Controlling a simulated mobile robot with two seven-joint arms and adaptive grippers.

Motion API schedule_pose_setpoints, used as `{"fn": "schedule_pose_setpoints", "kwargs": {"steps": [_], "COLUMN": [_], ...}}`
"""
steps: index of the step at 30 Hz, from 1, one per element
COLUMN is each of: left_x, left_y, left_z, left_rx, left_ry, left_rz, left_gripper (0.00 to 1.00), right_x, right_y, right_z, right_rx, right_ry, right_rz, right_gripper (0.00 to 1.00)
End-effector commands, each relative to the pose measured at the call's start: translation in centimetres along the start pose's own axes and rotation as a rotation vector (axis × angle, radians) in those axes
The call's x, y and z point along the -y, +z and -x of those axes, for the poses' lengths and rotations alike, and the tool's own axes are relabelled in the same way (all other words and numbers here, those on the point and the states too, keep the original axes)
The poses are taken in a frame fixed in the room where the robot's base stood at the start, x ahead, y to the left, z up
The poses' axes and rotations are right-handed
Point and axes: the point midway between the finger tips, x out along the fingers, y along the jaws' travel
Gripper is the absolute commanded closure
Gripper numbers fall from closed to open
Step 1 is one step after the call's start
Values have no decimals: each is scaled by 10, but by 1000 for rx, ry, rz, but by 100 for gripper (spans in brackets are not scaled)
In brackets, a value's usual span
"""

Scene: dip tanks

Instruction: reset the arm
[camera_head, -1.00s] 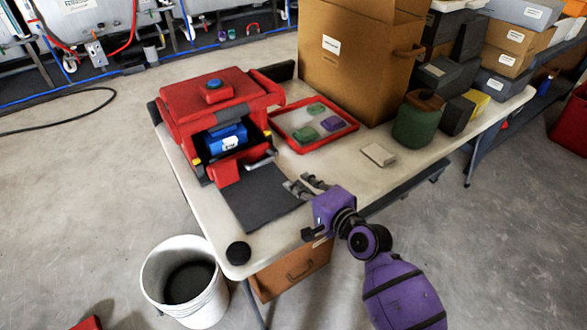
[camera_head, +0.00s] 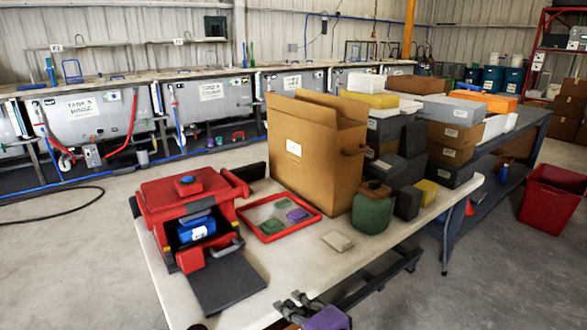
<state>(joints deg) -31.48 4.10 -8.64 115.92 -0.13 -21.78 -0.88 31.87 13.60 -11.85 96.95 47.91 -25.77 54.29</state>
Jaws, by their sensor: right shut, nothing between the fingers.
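My right gripper (camera_head: 300,305) shows at the bottom edge of the head view, with part of its purple wrist (camera_head: 327,319). It is empty, and its fingers are over the near right edge of the white table (camera_head: 320,262). It is apart from the things on the table. The rest of the right arm is below the frame. My left gripper is not in view.
A red machine (camera_head: 186,192) with a blue item (camera_head: 197,230) inside stands on the table. Beside it are a red-rimmed tray (camera_head: 265,236), a cardboard box (camera_head: 312,165), a green container (camera_head: 372,212) and a beige block (camera_head: 337,241). Tanks (camera_head: 210,104) line the back wall.

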Motion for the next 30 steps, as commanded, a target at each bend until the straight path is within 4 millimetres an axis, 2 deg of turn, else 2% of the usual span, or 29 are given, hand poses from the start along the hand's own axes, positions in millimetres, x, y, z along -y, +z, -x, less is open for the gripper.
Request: {"fn": "schedule_pose_setpoints", "kwargs": {"steps": [2,5,7,9,14,17,20,25,27,30], "left_x": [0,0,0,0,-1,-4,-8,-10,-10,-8], "left_y": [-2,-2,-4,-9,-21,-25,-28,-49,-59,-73], "left_z": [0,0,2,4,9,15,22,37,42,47], "left_rx": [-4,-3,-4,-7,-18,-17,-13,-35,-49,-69], "left_ry": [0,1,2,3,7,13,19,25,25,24], "left_rz": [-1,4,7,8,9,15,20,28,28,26], "left_gripper": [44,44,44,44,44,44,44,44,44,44], "right_x": [1,7,4,-10,-48,-75,-104,-150,-165,-183], "right_y": [0,-7,-10,-11,-10,-7,0,23,35,54], "right_z": [0,1,10,28,72,109,156,255,296,347], "right_rx": [-3,-36,-66,-94,-127,-133,-125,-78,-52,-23], "right_ry": [-1,1,21,65,178,267,374,577,652,737], "right_rz": [68,303,461,606,841,969,1093,1256,1281,1266], "right_gripper": [100,100,100,100,100,100,100,100,100,100]}}
